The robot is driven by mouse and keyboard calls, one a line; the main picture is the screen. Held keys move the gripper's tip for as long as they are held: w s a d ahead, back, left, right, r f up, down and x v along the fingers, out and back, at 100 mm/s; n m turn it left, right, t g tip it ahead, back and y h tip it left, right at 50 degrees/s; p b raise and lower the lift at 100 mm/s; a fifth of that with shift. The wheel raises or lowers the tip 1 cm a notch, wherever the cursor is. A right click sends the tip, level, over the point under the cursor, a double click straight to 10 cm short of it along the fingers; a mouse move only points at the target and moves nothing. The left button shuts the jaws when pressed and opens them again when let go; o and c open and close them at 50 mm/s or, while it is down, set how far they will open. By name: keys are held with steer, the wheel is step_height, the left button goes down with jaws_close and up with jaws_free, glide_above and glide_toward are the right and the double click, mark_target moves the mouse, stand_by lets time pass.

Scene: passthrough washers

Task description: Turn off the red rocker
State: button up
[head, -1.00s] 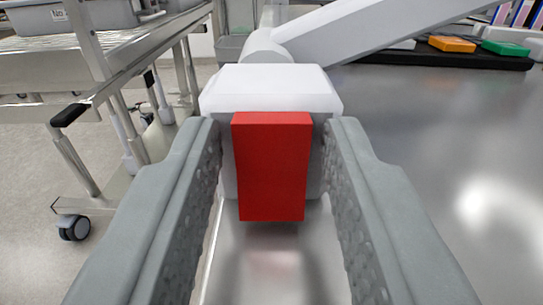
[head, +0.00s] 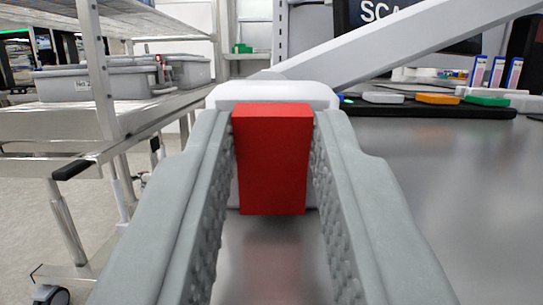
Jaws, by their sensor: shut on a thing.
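The red rocker (head: 272,165) is a red block on the near face of a white housing (head: 275,92). It stands in the middle of the head view. My gripper (head: 272,125) has one grey textured finger on each side of the rocker, with the fingertips against its left and right sides near the top. The gripper is shut on it. The fingers hide the sides of the housing. I cannot tell the rocker's on or off position from here.
A grey-white beam (head: 420,40) slants up to the right behind the housing. A black strip with coloured blocks (head: 430,108) lies on the steel counter (head: 450,200), with several tubes (head: 497,72) behind. A wheeled steel cart (head: 90,140) with grey bins stands left.

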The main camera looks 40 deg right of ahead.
steer(key=o, duration=1)
steer(key=shift+s, duration=0.1)
steer(key=v, duration=1.7)
steer(key=shift+s+f, duration=0.1)
steer(key=s+d+r+n+t+y, duration=0.1)
steer(key=s+d+r+n+y, duration=0.1)
steer(key=r+y, duration=0.5)
steer(key=s+d+r+n+t+y, duration=0.2)
steer(key=s+r+y, duration=0.15)
steer(key=r, duration=0.75)
steer(key=s+d+r+n+g, duration=0.1)
steer(key=s+d, duration=0.1)
steer(key=s, duration=0.4)
steer(key=s+d+r+n+g+y, duration=0.1)
steer(key=s+r, duration=0.1)
steer(key=s, duration=0.4)
steer(key=s+d+r+n+g+y, duration=0.1)
steer(key=s+d+r, duration=0.1)
steer(key=s, duration=0.4)
steer(key=shift+s+d+r, duration=0.15)
steer(key=shift+s+d, duration=0.15)
steer(key=shift+d, duration=0.05)
